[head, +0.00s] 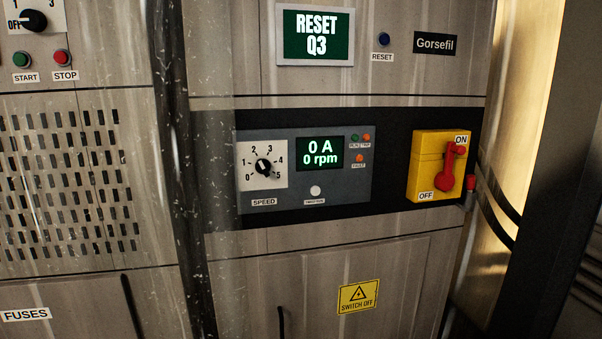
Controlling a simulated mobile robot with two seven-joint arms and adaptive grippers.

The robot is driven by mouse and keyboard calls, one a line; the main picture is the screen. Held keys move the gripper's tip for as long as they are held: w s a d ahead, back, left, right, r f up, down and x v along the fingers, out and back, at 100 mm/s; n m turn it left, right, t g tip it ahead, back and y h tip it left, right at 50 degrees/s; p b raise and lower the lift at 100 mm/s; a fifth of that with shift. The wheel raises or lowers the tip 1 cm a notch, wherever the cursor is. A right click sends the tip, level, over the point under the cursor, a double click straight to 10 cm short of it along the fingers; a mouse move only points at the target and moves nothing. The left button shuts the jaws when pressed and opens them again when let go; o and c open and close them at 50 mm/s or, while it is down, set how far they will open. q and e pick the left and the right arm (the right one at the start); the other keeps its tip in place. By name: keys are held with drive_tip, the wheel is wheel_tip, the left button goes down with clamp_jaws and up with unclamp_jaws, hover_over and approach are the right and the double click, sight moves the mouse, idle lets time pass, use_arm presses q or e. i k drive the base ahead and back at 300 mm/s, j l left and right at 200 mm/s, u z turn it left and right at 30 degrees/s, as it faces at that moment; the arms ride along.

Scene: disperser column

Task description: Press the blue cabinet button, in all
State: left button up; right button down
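The blue button (384,39) is on the upper cabinet panel, right of a green display (316,36) that reads "RESET Q3". A label "RESET" (382,57) sits just below the button. Nothing covers the button, and I cannot tell whether it is pushed in. Neither of my grippers shows in the head view.
Below is a grey control unit (221,143) with a speed dial (264,167) and a screen reading 0 A, 0 rpm. A red handle (451,168) on a yellow switch plate (426,150) is at right. Green START (22,60) and red STOP (62,57) buttons are at upper left.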

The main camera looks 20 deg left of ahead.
sight(385, 40)
drive_tip(key=j, duration=1.5)
drive_tip(key=k+u, duration=0.05)
drive_tip(key=k, duration=0.05)
